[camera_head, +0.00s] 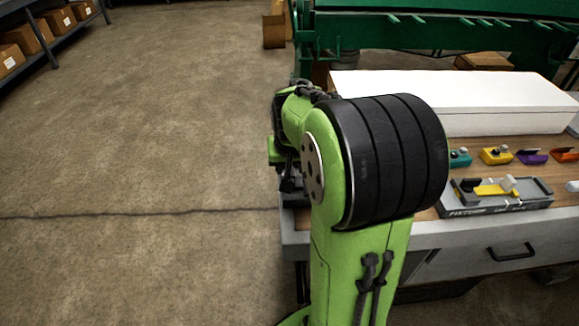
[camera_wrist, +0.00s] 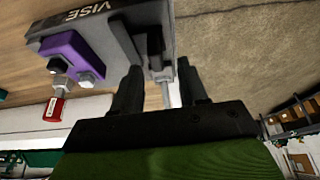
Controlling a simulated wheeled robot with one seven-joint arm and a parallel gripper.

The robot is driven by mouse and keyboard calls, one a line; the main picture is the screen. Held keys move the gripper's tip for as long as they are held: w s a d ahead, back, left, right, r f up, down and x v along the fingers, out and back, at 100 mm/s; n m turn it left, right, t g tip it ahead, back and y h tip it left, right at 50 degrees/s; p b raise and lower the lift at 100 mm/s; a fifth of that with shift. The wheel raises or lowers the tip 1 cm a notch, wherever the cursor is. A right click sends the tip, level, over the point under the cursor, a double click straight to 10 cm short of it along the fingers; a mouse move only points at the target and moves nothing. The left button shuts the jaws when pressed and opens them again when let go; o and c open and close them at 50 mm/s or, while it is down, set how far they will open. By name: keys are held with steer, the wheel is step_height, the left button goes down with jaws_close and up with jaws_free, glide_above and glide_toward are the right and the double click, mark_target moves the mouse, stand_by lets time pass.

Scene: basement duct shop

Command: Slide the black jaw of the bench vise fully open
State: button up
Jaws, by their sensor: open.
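The bench vise (camera_wrist: 105,22) is in the upper left of the wrist view, a grey body marked "VISE" that appears tilted and is cut by the top edge. A dark upright piece, which looks like its black jaw (camera_wrist: 154,42), stands at its right end. My gripper (camera_wrist: 158,74) is open, its two black fingers pointing toward that end. The dark piece shows between the fingertips; whether they touch it I cannot tell. A pale metal bar (camera_wrist: 166,92) shows between the fingers lower down. In the head view my arm hides the vise and the gripper.
The workbench (camera_head: 470,235) holds a grey fixture (camera_head: 500,200), a long white box (camera_head: 450,95) and several small coloured blocks (camera_head: 495,155). Open concrete floor (camera_head: 140,150) lies left.

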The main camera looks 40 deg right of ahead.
steer(key=p+v, duration=0.3)
steer(key=v, duration=0.8)
steer(key=shift+s+a+r, duration=0.15)
steer(key=shift+a+r, duration=0.05)
steer(key=shift+r, duration=0.15)
